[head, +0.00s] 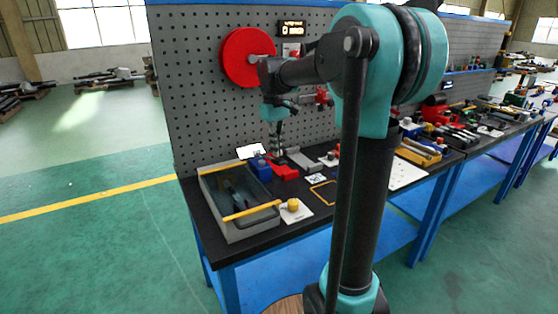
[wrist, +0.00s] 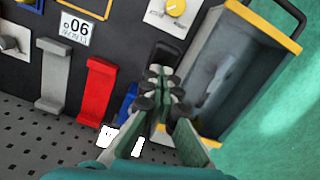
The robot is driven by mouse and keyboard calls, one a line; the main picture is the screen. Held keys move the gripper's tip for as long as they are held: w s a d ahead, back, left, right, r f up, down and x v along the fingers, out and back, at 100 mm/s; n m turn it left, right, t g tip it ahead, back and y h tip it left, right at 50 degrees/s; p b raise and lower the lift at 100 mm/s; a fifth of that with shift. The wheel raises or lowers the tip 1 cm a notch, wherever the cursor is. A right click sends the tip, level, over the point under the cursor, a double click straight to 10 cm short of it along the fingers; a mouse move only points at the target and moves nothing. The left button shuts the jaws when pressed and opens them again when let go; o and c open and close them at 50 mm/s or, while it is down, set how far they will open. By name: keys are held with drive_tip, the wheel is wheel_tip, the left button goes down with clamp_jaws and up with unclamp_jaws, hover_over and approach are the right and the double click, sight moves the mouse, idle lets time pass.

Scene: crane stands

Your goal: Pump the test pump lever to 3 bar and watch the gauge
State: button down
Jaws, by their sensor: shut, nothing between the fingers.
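I cannot pick out a test pump, its lever or a gauge for certain. My gripper (head: 278,148) hangs low over the back of the near workbench, close to a blue block (head: 258,165) and a red block (head: 285,172). In the wrist view my gripper (wrist: 160,84) has its fingertips together, empty. A dark loop-shaped part (wrist: 166,50) shows just beyond the fingertips; I cannot tell whether they touch it. Beside it is an open grey box (wrist: 222,58) with yellow end edges and a black handle; it also shows in the head view (head: 213,205).
A plate with a yellow knob (head: 293,206) lies right of the box. A grey bracket (head: 301,159) stands by the red block. The pegboard (head: 190,80) behind carries a red disc (head: 242,56) and a small black display (head: 292,28). More tools crowd the bench rightward.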

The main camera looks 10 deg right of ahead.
sight(277, 159)
drive_tip(key=shift+f, duration=0.15)
drive_tip(key=shift+f, duration=2.2)
drive_tip(key=shift+w, duration=0.1)
drive_tip(key=shift+w+a+r, duration=0.25)
drive_tip(key=shift+w+a, duration=0.15)
drive_tip(key=shift+w, duration=0.2)
drive_tip(key=shift+w+a+r, duration=0.25)
drive_tip(key=shift+w+a, duration=0.1)
drive_tip(key=shift+w, duration=0.25)
drive_tip(key=shift+r, duration=0.1)
wheel_tip(277, 159, up, 12)
drive_tip(key=w, duration=0.1)
drive_tip(key=shift+a, duration=0.3)
